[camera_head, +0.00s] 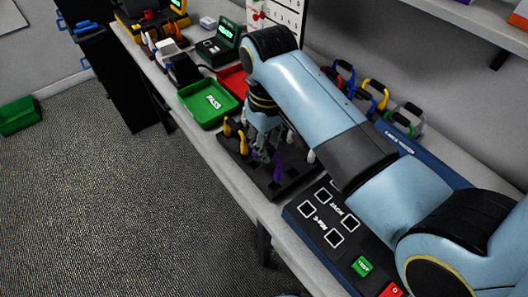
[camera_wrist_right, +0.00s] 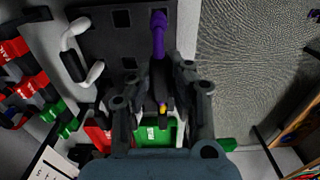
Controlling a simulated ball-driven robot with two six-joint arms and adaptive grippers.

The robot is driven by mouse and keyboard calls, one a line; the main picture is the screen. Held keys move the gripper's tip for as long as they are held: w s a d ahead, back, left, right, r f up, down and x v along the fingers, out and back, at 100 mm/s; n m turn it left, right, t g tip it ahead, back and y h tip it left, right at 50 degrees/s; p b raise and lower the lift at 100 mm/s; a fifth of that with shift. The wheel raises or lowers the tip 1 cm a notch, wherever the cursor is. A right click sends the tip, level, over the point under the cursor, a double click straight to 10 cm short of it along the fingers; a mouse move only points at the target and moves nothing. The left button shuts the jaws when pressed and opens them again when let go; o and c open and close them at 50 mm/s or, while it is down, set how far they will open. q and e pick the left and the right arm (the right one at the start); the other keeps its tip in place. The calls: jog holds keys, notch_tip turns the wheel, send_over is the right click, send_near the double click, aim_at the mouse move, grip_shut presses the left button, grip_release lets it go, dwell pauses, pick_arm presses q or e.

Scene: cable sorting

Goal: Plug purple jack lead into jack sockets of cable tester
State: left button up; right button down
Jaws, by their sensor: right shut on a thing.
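The purple jack lead (camera_head: 278,170) stands at the dark rack (camera_head: 262,188) in the head view. It also shows in the right wrist view (camera_wrist_right: 158,38), running in between the fingers. My right gripper (camera_head: 264,152) is over the rack and shut on the purple lead; its own fingers hide part of the grip. The cable tester (camera_head: 292,213) lies to the right of the rack, with its square jack sockets (camera_head: 352,222) facing up and nothing in the ones I see. My left gripper is out of view.
Yellow leads (camera_head: 242,142) and white leads (camera_head: 311,156) stand at the rack beside the gripper. A green PASS tray (camera_head: 226,112) and a red tray (camera_head: 228,79) are just behind. Coloured cable loops (camera_head: 378,90) stand along the wall. The tester's front edge is clear.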

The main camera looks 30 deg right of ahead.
jog(key=s+d+r, duration=0.2)
jog(key=s+r, duration=0.7)
jog(key=s, duration=0.1)
jog(key=shift+s+d+p, duration=0.15)
jog(key=shift+s+p, duration=0.1)
jog(key=shift+p, duration=0.15)
